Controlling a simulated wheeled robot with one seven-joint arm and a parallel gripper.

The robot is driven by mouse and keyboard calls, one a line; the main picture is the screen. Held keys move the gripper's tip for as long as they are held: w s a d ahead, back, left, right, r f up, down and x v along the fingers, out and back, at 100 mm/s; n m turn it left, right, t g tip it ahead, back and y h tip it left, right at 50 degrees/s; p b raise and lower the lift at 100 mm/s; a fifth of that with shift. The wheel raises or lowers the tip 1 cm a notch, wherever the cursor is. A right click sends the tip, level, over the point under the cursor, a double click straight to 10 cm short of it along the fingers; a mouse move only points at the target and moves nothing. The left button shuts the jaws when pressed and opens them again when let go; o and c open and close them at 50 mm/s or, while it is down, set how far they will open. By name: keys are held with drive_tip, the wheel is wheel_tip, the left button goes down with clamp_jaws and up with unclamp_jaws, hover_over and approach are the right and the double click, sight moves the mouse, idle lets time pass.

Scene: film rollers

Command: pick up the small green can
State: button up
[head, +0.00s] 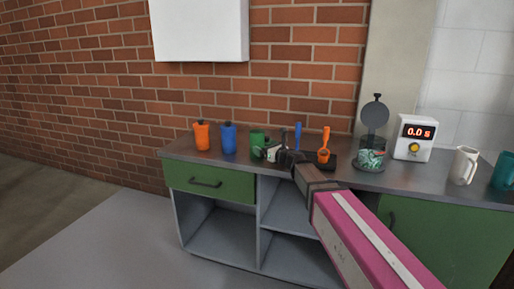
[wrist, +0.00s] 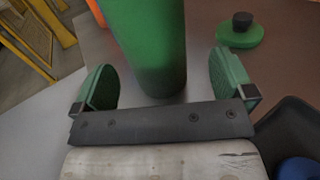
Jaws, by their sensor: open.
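The small green can (head: 257,136) stands on the counter, right of the blue can. In the wrist view the green can (wrist: 150,45) is a tall plain cylinder, upright, between my two green fingers. My gripper (wrist: 163,72) is open, with one finger on each side of the can and a visible gap on both sides. In the head view my gripper (head: 266,153) is at the can's front right and hides its lower part. A green lid with a black knob (wrist: 238,33) lies behind the right finger in the wrist view.
An orange can (head: 202,135) and a blue can (head: 228,138) stand left on the counter (head: 179,151). A black tray (head: 341,162) with blue and orange tools is close on the right. Further right are a clear jar (head: 369,158), a timer (head: 413,138) and a white mug (head: 464,166).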

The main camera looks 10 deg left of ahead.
drive_tip(key=shift+s+f+x, duration=0.1)
drive_tip(key=shift+x, duration=1.25)
drive_tip(key=shift+s+f+x, duration=0.1)
drive_tip(key=shift+s+x, duration=0.05)
drive_tip(key=shift+x, duration=1.2)
drive_tip(key=shift+a, duration=0.1)
drive_tip(key=c, duration=1.2)
